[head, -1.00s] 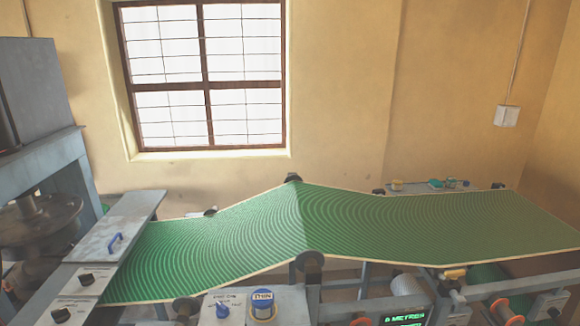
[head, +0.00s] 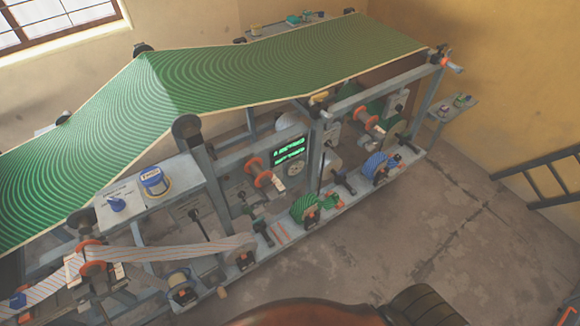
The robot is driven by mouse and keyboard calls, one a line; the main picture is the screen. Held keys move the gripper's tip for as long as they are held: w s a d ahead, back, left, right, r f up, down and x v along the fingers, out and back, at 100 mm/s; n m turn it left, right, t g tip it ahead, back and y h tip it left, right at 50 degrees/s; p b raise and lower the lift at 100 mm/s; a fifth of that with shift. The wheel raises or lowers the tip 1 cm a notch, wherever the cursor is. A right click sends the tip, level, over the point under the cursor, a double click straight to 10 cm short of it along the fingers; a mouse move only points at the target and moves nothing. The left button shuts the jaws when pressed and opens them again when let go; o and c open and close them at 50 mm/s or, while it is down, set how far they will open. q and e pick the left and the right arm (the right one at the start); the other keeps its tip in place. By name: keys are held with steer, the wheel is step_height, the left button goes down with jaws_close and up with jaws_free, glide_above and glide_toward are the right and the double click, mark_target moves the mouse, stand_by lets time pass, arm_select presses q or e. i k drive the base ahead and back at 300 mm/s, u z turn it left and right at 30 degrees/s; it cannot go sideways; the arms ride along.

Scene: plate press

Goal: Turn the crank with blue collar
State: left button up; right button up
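A long machine frame (head: 222,193) carries several reels and rods in the head view. No crank with a blue collar can be picked out for certain. A blue-wound reel (head: 378,166) sits on the low rail at the right, with a black handle-like part (head: 408,146) beside it. A green-wound reel (head: 304,209) sits left of it on the same rail. A small blue part (head: 18,300) shows at the far lower left. Neither of my grippers is in view.
A green patterned sheet (head: 240,75) runs over the frame's top. A striped band (head: 175,250) stretches along the lower left. A green-lit display (head: 289,149) is mid-frame. A small side shelf (head: 455,108) and a dark ladder-like rack (head: 545,185) stand right. The concrete floor (head: 440,235) is open.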

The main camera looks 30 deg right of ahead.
mark_target(215, 280)
steer(key=u, duration=0.95)
steer(key=k, duration=1.2)
steer(key=z, duration=1.35)
steer(key=i, duration=0.45)
